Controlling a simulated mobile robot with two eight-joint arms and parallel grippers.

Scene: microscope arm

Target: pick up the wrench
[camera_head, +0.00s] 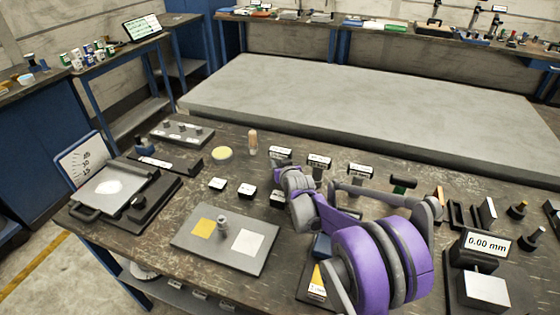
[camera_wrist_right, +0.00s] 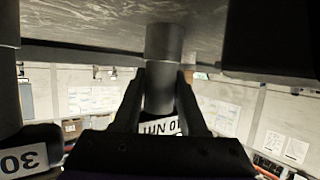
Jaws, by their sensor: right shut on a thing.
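The wrench in my right gripper (camera_wrist_right: 160,105) has a grey round handle (camera_wrist_right: 162,65), seen close up in the right wrist view. The two dark fingers are shut on this handle, one on each side. A white label reading 10 Nm, upside down here, shows behind the fingers. In the head view my right gripper (camera_head: 287,175) is at the row of labelled holders, by the leftmost label (camera_head: 280,152). My own wrist hides most of the wrench there. I cannot tell whether it is clear of its holder. My left gripper is not in view.
Two more labelled holders (camera_head: 319,161) (camera_head: 360,170) stand close on the right. A grey plate (camera_head: 257,262) with yellow and white squares lies in front. A black gauge stand (camera_head: 480,243) is at the right. A bare grey slab (camera_head: 370,100) lies behind the bench.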

